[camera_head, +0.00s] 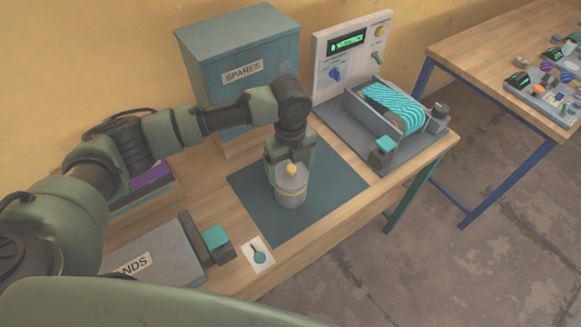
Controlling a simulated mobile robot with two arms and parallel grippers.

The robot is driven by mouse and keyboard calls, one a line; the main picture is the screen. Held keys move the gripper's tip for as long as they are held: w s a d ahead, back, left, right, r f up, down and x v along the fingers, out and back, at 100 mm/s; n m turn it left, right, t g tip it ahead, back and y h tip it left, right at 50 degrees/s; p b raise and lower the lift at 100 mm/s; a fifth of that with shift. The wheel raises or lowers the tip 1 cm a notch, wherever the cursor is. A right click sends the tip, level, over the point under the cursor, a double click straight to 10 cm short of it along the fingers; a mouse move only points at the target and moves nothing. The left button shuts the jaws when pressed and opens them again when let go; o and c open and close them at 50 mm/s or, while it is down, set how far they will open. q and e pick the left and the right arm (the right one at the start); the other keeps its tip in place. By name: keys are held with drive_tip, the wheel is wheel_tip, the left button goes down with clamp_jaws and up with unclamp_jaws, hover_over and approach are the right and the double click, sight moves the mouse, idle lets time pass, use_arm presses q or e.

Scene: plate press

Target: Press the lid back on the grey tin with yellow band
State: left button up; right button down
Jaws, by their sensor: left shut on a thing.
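The grey tin (290,198) with a yellow band stands upright on the dark blue-green mat on the bench. Its grey lid (283,178) with a yellow knob (291,169) shows at the top of the tin. My left gripper (290,165) reaches down from above, its fingers on either side of the knob, and is shut on the lid. The fingers partly hide the lid's rim, so I cannot tell whether it is fully seated. My right gripper is not in view.
A blue-grey SPARES box (237,70) stands behind the mat (325,185). A control panel (350,55) and a machine with a striped turquoise roll (395,105) stand to the right. A grey case (155,265) and a small card (258,254) lie front left. Mat is clear around the tin.

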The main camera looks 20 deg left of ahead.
use_arm(q)
drive_tip(key=shift+p, duration=0.45)
idle(0.5)
drive_tip(key=o, duration=1.2)
drive_tip(key=shift+r+p, duration=3.55)
drive_tip(key=shift+p, duration=0.25)
drive_tip(key=shift+c, duration=0.3)
clamp_jaws()
